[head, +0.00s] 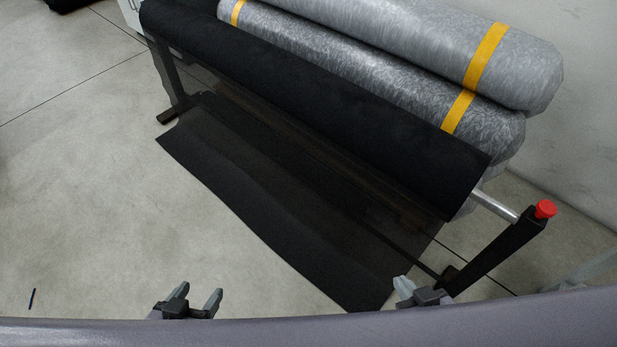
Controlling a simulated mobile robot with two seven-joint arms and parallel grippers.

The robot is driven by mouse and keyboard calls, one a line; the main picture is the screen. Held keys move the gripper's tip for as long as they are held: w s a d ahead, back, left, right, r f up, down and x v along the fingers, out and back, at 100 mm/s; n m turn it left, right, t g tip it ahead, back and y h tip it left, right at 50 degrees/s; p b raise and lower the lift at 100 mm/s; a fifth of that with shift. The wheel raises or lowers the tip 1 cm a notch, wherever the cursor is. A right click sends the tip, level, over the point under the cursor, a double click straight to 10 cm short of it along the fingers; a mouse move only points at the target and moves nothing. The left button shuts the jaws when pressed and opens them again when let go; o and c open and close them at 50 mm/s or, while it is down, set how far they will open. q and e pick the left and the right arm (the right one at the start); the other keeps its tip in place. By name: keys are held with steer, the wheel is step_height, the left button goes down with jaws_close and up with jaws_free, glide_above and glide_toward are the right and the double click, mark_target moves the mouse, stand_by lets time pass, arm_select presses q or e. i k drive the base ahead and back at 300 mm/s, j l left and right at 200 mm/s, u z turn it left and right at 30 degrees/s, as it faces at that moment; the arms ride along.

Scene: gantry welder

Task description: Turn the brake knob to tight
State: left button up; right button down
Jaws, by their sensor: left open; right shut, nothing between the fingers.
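The brake knob (545,209) is a small red knob on top of the black stand post (497,254) at the right end of the roll. The roll of black material (310,95) sits on a metal bar (495,206) that runs into this post. My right gripper (402,285) is shut and empty, low in the view, left of the post and well apart from the knob. My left gripper (199,296) is open and empty at the bottom left, above the floor. The knob's turn position cannot be told from here.
A loose black sheet (230,170) hangs from the roll and spreads over the floor. Two grey wrapped rolls (400,45) with yellow bands lie behind, near the wall (585,110). The concrete floor (90,200) at the left is mostly clear.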

mark_target(545, 208)
steer(key=z, duration=1.75)
steer(key=i+j+z, duration=0.2)
steer(key=z, duration=0.25)
steer(key=i+j+z, duration=0.15)
steer(key=z, duration=0.35)
steer(key=j+z, duration=0.45)
steer(key=i+l, duration=0.05)
steer(key=l, duration=0.05)
